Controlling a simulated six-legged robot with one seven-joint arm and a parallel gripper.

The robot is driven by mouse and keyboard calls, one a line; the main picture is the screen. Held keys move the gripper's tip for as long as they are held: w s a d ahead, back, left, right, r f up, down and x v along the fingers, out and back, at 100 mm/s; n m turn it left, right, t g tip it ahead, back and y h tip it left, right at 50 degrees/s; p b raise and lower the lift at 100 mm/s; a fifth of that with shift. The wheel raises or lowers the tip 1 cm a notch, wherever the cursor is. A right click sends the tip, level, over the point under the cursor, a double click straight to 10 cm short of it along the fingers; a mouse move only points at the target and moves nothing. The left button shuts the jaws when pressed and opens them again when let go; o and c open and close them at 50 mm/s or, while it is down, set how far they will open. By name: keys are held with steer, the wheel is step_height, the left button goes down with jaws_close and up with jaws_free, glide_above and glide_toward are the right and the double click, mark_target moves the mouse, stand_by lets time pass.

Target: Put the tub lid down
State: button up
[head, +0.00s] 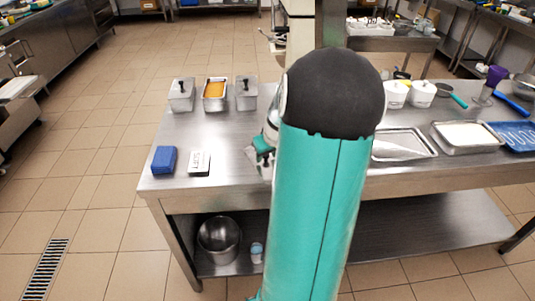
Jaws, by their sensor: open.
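Three small steel tubs stand in a row at the back left of the steel table. The left tub (181,98) and the right tub (246,98) each have a black knob on top and look covered. The middle tub (214,101) has no lid on and shows an orange content. My gripper (261,155) shows only in part, dark and green, at the left edge of my teal arm, above the table and in front of the right tub. It is open. I cannot make out a loose lid; my arm hides the table's middle.
A blue block (164,160) and a small pale plate with dark marks (199,163) lie at the table's front left. At right are a steel tray (402,143), a pan of white content (467,135) and white tubs (422,94). A steel bowl (219,238) sits on the lower shelf.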

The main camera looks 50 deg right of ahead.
steer(key=shift+r, duration=0.1)
steer(key=v, duration=1.2)
steer(key=shift+w, duration=0.1)
